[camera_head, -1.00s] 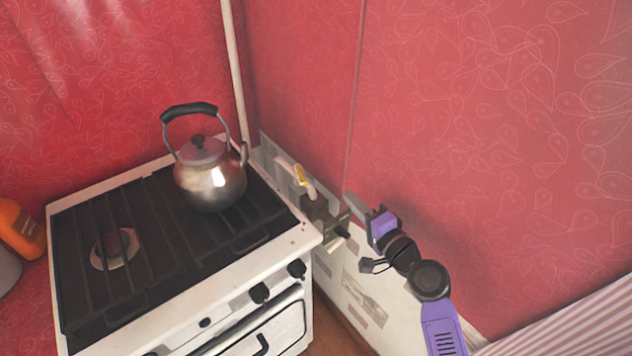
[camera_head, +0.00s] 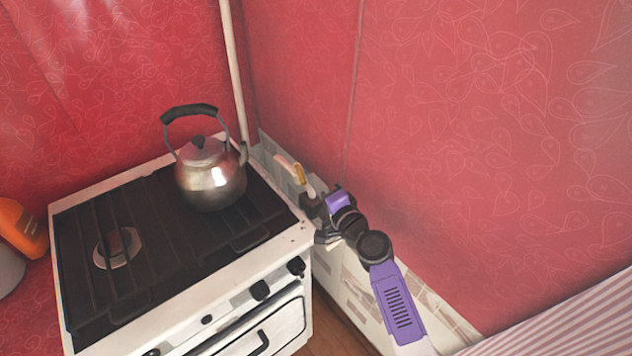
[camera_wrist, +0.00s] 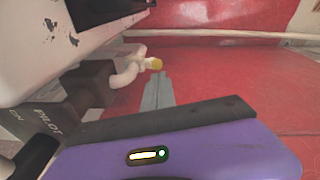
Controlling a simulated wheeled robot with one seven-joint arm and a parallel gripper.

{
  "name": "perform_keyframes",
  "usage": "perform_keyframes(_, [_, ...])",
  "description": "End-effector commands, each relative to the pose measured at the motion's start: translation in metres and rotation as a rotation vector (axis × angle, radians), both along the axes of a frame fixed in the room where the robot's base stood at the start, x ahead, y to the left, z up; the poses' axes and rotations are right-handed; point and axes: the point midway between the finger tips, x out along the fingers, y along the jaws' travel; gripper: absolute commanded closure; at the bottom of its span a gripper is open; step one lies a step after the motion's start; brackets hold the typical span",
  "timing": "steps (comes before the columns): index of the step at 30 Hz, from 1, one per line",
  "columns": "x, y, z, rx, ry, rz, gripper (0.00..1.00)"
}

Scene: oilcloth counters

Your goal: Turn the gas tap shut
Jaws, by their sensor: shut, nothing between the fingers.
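The gas tap's yellow lever (camera_head: 299,174) sits on a white pipe (camera_head: 284,160) behind the stove's right side. In the wrist view the yellow piece (camera_wrist: 155,64) shows end-on at the tip of the bent white pipe (camera_wrist: 128,76). My gripper (camera_wrist: 161,76) is shut and empty. Its grey fingertips appear just below the yellow piece in the wrist view; I cannot tell whether they touch.
A white stove (camera_head: 265,268) with a black grate stands to the left of my arm, close to it. A metal kettle (camera_head: 211,185) stands on its back right. Red walls close in behind and to the right. An orange bottle (camera_head: 22,228) is at the far left.

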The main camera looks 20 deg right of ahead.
Motion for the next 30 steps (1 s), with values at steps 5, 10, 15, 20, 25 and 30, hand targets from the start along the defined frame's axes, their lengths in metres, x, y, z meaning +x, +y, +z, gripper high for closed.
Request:
perform_keyframes(5, [0.0, 0.0, 0.0, 0.0, 0.0, 0.0, 1.0])
perform_keyframes(10, [0.0, 0.0, 0.0, 0.0, 0.0, 0.0, 1.0])
perform_keyframes(15, [-0.001, 0.004, 0.0, 0.0, 0.0, 0.0, 1.0])
perform_keyframes(20, [-0.002, 0.013, -0.001, 0.0, 0.001, 0.002, 1.0])
perform_keyframes(25, [-0.003, 0.026, -0.001, -0.001, 0.001, 0.003, 1.0])
perform_keyframes(30, [-0.002, 0.039, -0.001, -0.001, 0.0, 0.002, 1.0])
